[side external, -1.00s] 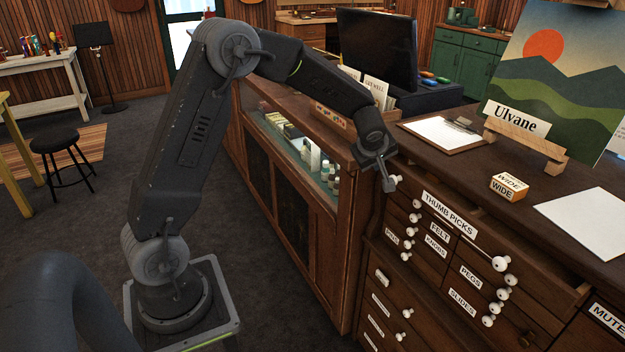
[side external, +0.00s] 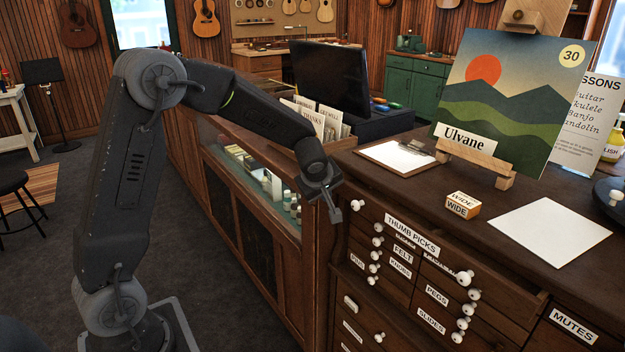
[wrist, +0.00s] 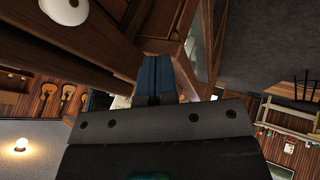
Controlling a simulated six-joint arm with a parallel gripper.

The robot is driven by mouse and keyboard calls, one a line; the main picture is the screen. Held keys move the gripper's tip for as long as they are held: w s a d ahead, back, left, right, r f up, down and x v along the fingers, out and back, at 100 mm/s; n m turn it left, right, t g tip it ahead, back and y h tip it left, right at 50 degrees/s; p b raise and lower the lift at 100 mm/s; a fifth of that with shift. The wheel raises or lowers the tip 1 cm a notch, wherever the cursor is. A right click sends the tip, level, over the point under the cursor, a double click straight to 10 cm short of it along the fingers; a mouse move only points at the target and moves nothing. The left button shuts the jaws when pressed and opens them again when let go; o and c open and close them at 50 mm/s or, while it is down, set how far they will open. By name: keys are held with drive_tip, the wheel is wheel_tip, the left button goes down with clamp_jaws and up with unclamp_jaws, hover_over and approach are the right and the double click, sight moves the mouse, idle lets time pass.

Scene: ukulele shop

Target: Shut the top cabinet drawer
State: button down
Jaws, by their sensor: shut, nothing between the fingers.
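The top drawer is the wide brown one labelled THUMB PICKS (side external: 430,252), with a white knob near each end. Its front stands out from under the cabinet top, with a dark gap behind its upper edge. My gripper (side external: 335,214) is shut and empty, just left of the drawer's left knob (side external: 358,205), with a small gap in the picture. I cannot tell the depth between them. In the wrist view the closed fingers (wrist: 157,75) point toward brown wood, and a white knob (wrist: 64,9) shows at the upper left.
Smaller drawers with white knobs lie below, labelled FELT (side external: 402,255) and PEGS (side external: 437,296). The cabinet top holds a clipboard (side external: 385,158), a WIDE block (side external: 462,205), white paper (side external: 550,231) and a painting (side external: 510,95). A glass-fronted counter (side external: 250,180) stands behind my gripper.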

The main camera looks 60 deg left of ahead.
drive_tip(key=v, duration=0.9)
drive_tip(key=n+t+h, duration=0.5)
drive_tip(key=n+t, duration=0.7)
drive_tip(key=n, duration=0.7)
approach(498, 289)
drive_tip(key=w, duration=0.7)
drive_tip(key=shift+w+d+f, duration=0.1)
drive_tip(key=shift+w+f, duration=0.05)
drive_tip(key=shift+w, duration=0.1)
